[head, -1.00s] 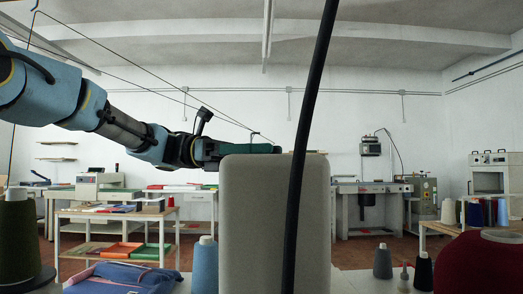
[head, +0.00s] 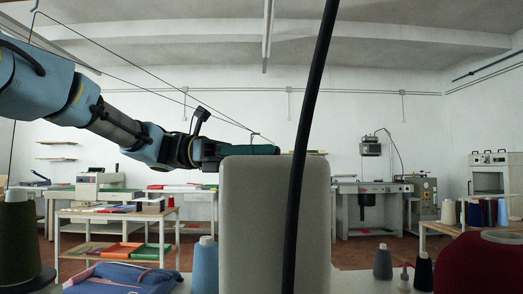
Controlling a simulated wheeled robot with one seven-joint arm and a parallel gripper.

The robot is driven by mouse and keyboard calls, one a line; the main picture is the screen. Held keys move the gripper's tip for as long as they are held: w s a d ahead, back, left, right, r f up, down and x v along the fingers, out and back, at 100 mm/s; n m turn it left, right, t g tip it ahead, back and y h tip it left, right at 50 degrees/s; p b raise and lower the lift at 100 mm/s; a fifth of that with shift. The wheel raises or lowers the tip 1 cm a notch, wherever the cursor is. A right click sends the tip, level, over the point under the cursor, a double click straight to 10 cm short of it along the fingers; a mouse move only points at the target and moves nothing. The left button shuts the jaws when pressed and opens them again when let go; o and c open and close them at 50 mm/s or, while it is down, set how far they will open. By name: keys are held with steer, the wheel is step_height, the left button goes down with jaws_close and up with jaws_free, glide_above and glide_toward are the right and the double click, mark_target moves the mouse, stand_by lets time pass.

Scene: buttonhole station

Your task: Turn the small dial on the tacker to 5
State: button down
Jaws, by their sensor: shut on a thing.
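The tacker (head: 274,225) is a tall beige housing in the middle of the head view, seen from its plain side. The small dial and its marks are hidden from this side, so its setting cannot be read. My gripper (head: 255,150) comes in from the left at the housing's top edge. Its dark green end lies along that edge, partly behind it. The fingertips are shut at the hidden dial; the contact itself does not show.
A black cable (head: 304,150) hangs in front of the housing. A blue thread cone (head: 205,265) and folded blue cloth (head: 125,277) are left of it. An olive cone (head: 17,240) stands far left, a dark red one (head: 480,265) at right. Thin thread lines run above my arm.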

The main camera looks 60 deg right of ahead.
steer(key=n+t+h, duration=0.1)
steer(key=h, duration=0.1)
steer(key=n+t+h, duration=0.1)
steer(key=n+h, duration=0.1)
steer(key=a+n+t+h, duration=0.1)
steer(key=h, duration=0.1)
steer(key=shift+s+n, duration=0.25)
steer(key=shift+n, duration=0.05)
steer(key=shift+s+a+n+t+h+b, duration=0.15)
steer(key=shift+n+t+h+b, duration=0.05)
steer(key=shift+n+t+h, duration=0.8)
steer(key=shift+s+a+n+t+h+b, duration=0.15)
steer(key=shift+n+t+h, duration=0.65)
steer(key=shift+t+h, duration=0.4)
steer(key=c, duration=0.7)
jaws_free()
steer(key=shift+d, duration=0.1)
steer(key=v, duration=1.1)
steer(key=shift+s, duration=0.1)
